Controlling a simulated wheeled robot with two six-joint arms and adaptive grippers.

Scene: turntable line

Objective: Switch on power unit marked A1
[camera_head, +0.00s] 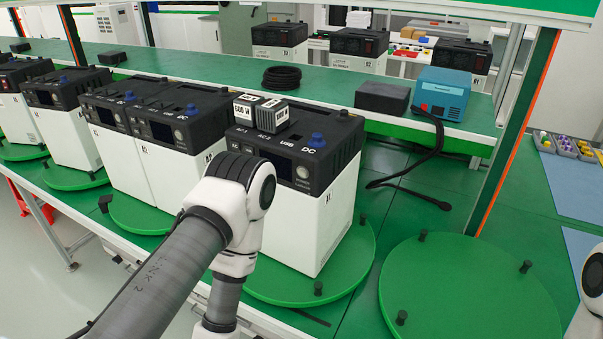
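Several power units with white bodies and black tops stand on green turntables. The nearest one (318,215) is right of centre, with a small side mark too small to read surely. Its black top (290,150) has a blue knob and "USB" and "DC" lettering. My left arm hides part of its front. A pair of units (150,120) stands to its left, with more units (60,95) further left. I cannot make out which unit is marked A1, nor whether any is on. Both arms are partly in view, but neither gripper shows.
Dark blocks marked "600 W" (261,112) lie on the nearest unit. A black box (382,97), a blue device (443,92) and a coiled cable (282,77) are on the back shelf. A black cable (412,165) hangs down. An empty turntable (465,290) is at right.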

